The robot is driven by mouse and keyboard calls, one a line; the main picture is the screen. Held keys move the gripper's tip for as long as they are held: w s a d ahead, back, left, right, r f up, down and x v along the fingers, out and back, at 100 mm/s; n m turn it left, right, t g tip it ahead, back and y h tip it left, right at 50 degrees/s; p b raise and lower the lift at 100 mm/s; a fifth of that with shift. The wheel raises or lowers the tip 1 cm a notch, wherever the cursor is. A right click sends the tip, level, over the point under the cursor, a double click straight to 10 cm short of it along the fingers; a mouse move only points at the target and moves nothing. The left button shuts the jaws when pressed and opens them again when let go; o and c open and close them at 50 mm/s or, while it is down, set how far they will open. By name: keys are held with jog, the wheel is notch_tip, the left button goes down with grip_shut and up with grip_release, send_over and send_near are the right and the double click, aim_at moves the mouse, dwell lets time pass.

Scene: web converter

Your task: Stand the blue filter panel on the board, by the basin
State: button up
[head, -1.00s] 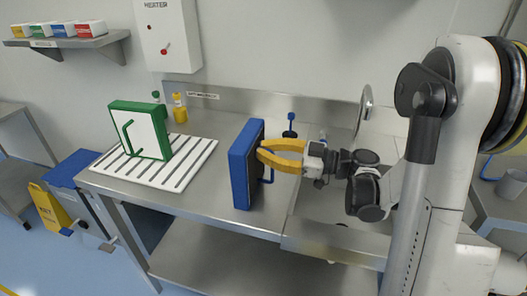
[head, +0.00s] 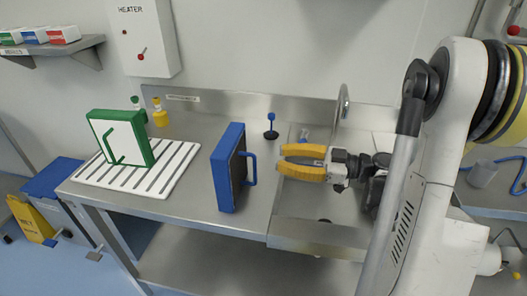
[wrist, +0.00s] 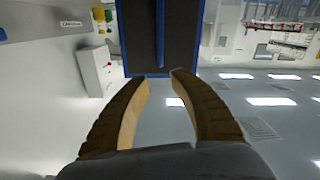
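The blue filter panel (head: 226,176) has a blue frame, a dark face and a blue bar handle (head: 248,168). It stands upright on the bare steel tabletop, right of the white slotted board (head: 150,188) and apart from it. In the wrist view the panel (wrist: 187,42) is ahead, its handle upright between my finger lines. My gripper (head: 281,161) has yellow fingers, spread and empty. It is right of the handle with a visible gap. The basin (head: 318,205) is a steel recess under my gripper, right of the panel.
A green-framed white panel (head: 125,138) stands on the slotted board, leaving bare slats at its front and right. Yellow (head: 159,113) and green-capped bottles stand behind the board. A blue-topped stand (head: 271,127) is behind the panel. A heater box (head: 143,40) hangs on the wall.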

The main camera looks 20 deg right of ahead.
jog(key=w+d+r+m+t+h, duration=0.1)
jog(key=w+r+m+t+h, duration=0.25)
jog(key=r, duration=0.35)
jog(key=w+d+r+m+t+h, duration=0.1)
jog(key=w+r+m+t+h, duration=0.15)
jog(key=r+t+h, duration=0.4)
jog(key=w+d+r+m+t+h, duration=0.2)
jog(key=w+r+m+h, duration=0.15)
jog(key=r, duration=0.55)
jog(key=s+a+f+m+g, duration=0.1)
jog(key=s+a+f+g, duration=0.3)
jog(key=s+f, duration=0.3)
jog(key=s+a+f+m+g, duration=0.1)
jog(key=s+a+f+g, duration=0.4)
jog(key=s+f, duration=0.3)
jog(key=s+a+f+m+g+h, duration=0.1)
jog(key=s+a+f+g, duration=0.4)
jog(key=f, duration=0.4)
jog(key=s+g, duration=0.1)
jog(key=s, duration=0.1)
jog(key=shift+s+a+g, duration=0.2)
jog(key=shift+s+g, duration=0.1)
jog(key=shift+s, duration=0.05)
